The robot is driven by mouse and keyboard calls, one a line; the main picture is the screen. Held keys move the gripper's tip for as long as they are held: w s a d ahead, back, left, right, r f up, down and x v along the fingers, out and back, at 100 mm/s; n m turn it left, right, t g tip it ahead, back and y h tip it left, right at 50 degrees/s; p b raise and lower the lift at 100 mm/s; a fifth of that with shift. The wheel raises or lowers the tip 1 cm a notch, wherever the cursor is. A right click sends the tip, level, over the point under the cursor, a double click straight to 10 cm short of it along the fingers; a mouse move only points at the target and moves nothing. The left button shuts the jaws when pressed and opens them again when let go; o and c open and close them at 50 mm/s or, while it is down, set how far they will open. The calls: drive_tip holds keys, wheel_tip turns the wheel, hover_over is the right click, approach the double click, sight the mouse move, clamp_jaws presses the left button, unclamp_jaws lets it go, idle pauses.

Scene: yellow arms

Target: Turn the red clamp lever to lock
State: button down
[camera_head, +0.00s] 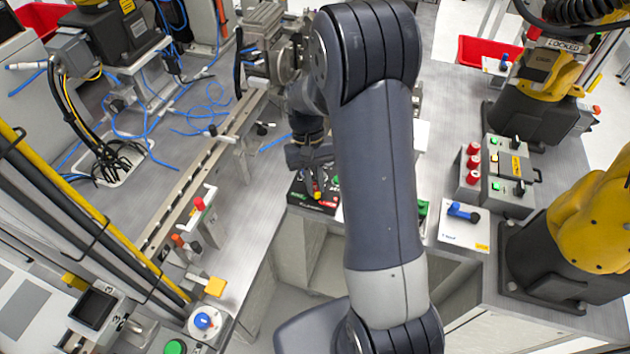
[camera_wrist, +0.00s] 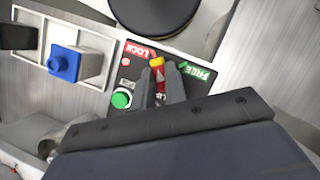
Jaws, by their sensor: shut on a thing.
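The clamp lever (camera_wrist: 161,75) is red with a yellow tip, on a black panel (camera_wrist: 124,80). In the wrist view its tip points up the picture, between the red LOCK label (camera_wrist: 137,50) and the green FREE label (camera_wrist: 197,72). My gripper (camera_wrist: 161,80) is shut on the lever, with one grey finger on each side. In the head view my gripper (camera_head: 314,178) reaches down over the black panel (camera_head: 325,207), and the lever (camera_head: 317,191) shows just below its fingers. The lever's pivot is partly hidden.
A green button (camera_wrist: 121,100) sits on the panel close to the left finger. A blue block-shaped part (camera_wrist: 64,64) on a white mount stands left of the panel. A dark round object (camera_wrist: 155,12) lies above it. In the head view a white plate with a blue handle (camera_head: 462,212) is to the right.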

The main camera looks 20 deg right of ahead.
drive_tip(key=shift+n+h, duration=0.3)
drive_tip(key=shift+n, duration=0.6)
drive_tip(key=c, duration=1.4)
unclamp_jaws()
drive_tip(key=shift+c, duration=0.2)
drive_tip(key=b+v, duration=0.1)
drive_tip(key=v, duration=0.9)
drive_tip(key=shift+r, duration=0.4)
drive_tip(key=shift+a, duration=0.1)
